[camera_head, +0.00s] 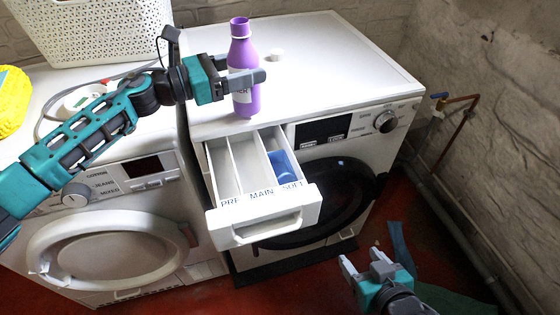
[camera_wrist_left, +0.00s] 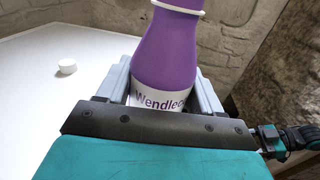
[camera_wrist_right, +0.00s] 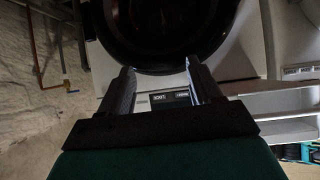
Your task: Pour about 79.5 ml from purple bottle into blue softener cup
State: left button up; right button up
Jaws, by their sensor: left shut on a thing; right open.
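The purple bottle (camera_head: 243,52) stands upright at the front of the right washing machine's top, with a white label. My left gripper (camera_head: 254,78) is shut on the bottle around its label; the left wrist view also shows the bottle (camera_wrist_left: 167,50) between the fingers (camera_wrist_left: 163,85). The bottle's mouth looks uncapped. The blue softener cup (camera_head: 283,166) sits in the right compartment of the open drawer (camera_head: 262,222), marked PRE, MAIN, SOFT. It is in front of and below the bottle. My right gripper (camera_head: 362,262) is open and empty, low in front of the machine.
A small white cap (camera_head: 277,55) lies on the machine top (camera_head: 330,70), right of the bottle; most of that top is clear. A white basket (camera_head: 95,30) and a yellow thing (camera_head: 12,100) are on the left machine. A wall pipe (camera_head: 455,135) runs at the right.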

aim_at(236, 96)
pick_arm(q)
jog(key=shift+r+m, duration=0.15)
jog(key=shift+m, duration=0.15)
pick_arm(e)
jog(key=shift+r, duration=0.2)
